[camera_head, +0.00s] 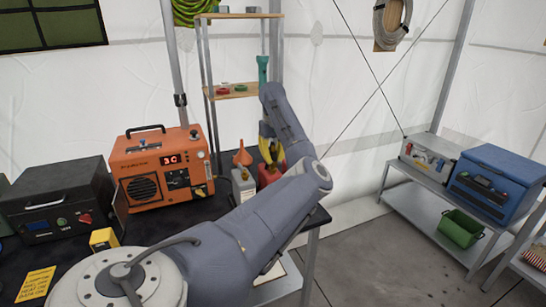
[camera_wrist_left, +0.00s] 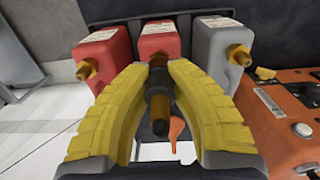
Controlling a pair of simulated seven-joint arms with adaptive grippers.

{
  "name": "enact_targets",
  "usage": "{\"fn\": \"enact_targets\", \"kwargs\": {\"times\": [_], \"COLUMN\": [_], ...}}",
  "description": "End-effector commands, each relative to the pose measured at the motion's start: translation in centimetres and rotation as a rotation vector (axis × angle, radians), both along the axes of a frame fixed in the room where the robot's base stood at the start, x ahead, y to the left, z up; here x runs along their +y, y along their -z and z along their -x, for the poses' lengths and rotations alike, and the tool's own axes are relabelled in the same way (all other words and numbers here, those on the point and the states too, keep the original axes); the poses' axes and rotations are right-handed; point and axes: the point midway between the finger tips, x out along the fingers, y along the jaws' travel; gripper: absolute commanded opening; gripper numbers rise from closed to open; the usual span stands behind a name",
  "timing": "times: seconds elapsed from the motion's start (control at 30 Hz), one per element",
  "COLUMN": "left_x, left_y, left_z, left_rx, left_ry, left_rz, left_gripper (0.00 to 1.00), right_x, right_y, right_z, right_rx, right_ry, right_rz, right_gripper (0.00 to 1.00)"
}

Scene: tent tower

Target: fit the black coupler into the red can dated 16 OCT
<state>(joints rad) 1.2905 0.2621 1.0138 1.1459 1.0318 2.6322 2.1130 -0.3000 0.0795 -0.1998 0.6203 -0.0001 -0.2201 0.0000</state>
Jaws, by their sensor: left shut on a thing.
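My left gripper (camera_wrist_left: 159,78) is shut on the black coupler (camera_wrist_left: 157,104), which stands out between the yellow fingers with a brownish end. In the head view the left gripper (camera_head: 267,138) is partly hidden by my arm, above the cans at the table's far right corner. The wrist view shows a left red can (camera_wrist_left: 103,55) and a middle red can (camera_wrist_left: 160,38), each with a white label too small to read. The coupler overlaps the middle can's spout area; I cannot tell whether they touch. A red can (camera_head: 270,174) also shows in the head view. My right gripper is not in view.
A grey can (camera_wrist_left: 212,48) stands beside the middle red can. An orange funnel (camera_wrist_left: 175,130) is close to the fingers. An orange unit (camera_head: 160,167) and a black case (camera_head: 58,200) stand on the dark table. A shelf rack (camera_head: 232,92) rises behind.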

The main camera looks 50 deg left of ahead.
Motion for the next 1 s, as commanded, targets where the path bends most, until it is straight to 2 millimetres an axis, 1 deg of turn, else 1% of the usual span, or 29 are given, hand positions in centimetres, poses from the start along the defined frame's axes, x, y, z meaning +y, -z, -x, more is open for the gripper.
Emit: {"fn": "enact_targets", "kwargs": {"times": [0.73, 0.77, 0.97, 1.0], "left_x": [0.0, 0.0, 0.0, 0.0], "left_y": [1.5, 1.6, 1.5, 1.5], "left_z": [0.0, 0.0, 0.0, 0.0], "left_rx": [0.001, 0.001, 0.0, 0.0], "left_ry": [0.0, 0.0, 0.0, 0.0], "left_rz": [0.0, 0.0, 0.0, 0.0], "left_gripper": [0.0, 0.2, 0.43, 0.43], "right_x": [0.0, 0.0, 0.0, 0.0], "right_y": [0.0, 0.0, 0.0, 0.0], "right_z": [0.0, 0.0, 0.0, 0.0], "right_rx": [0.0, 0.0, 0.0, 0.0], "right_ry": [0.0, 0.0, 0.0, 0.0], "right_rz": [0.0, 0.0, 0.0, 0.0], "right_gripper": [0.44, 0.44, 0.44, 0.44]}}
